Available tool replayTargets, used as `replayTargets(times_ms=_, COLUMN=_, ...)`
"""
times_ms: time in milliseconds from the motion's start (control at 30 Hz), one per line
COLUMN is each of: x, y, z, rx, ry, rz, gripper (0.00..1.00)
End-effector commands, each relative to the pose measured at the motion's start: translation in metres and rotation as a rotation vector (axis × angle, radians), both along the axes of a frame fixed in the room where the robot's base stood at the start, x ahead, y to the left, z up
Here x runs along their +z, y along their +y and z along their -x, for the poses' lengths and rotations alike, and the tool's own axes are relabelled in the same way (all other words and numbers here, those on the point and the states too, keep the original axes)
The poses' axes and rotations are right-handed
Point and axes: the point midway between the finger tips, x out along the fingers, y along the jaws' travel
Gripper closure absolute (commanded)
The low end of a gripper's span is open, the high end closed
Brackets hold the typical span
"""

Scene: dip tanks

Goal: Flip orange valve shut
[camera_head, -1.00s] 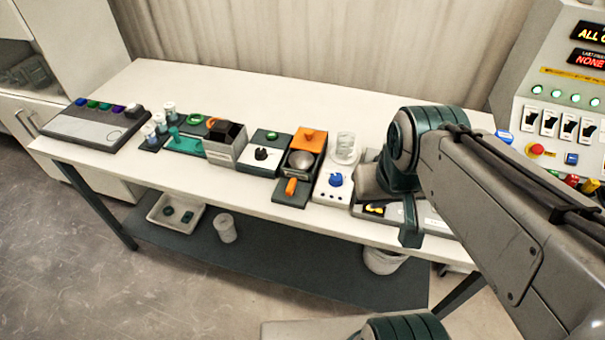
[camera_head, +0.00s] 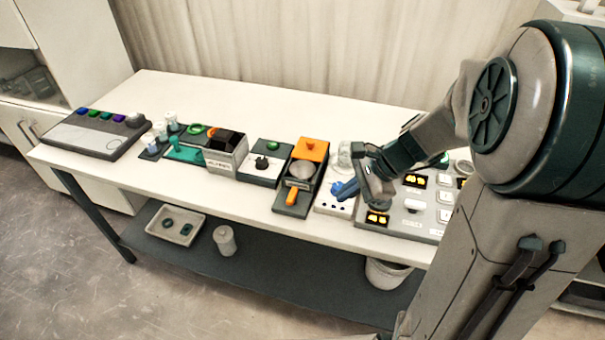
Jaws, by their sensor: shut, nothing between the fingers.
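The orange valve handle (camera_head: 291,197) is a short orange lever on the front part of a dark grey unit (camera_head: 302,210). It points roughly toward the table's front edge. The same unit carries a round grey bowl-like part (camera_head: 301,171) and an orange block (camera_head: 311,149) behind it. My gripper (camera_head: 340,189) is shut and empty.
A control panel with yellow displays (camera_head: 415,181) lies under my arm at the right. A clear glass vessel (camera_head: 344,154) stands behind my gripper. A black-knob box (camera_head: 262,163) and a grey-and-black box (camera_head: 226,153) stand to the left. The table's back strip is clear.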

Motion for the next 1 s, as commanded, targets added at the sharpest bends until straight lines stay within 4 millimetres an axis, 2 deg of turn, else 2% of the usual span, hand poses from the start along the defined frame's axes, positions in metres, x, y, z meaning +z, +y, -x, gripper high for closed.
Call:
replayTargets(times_ms=33, x=-0.016, y=-0.004, z=-0.012, rx=-0.093, ry=0.055, rz=-0.053, gripper=1.00)
replayTargets(times_ms=100, x=-0.029, y=-0.008, z=-0.026, rx=-0.209, ry=0.114, rz=-0.117, gripper=1.00)
replayTargets(times_ms=300, x=-0.053, y=-0.019, z=-0.050, rx=-0.415, ry=0.217, rz=-0.232, gripper=1.00)
replayTargets(times_ms=767, x=-0.057, y=-0.020, z=-0.056, rx=-0.459, ry=0.239, rz=-0.257, gripper=1.00)
replayTargets(times_ms=1000, x=-0.075, y=-0.003, z=-0.061, rx=-0.454, ry=0.242, rz=-0.255, gripper=1.00)
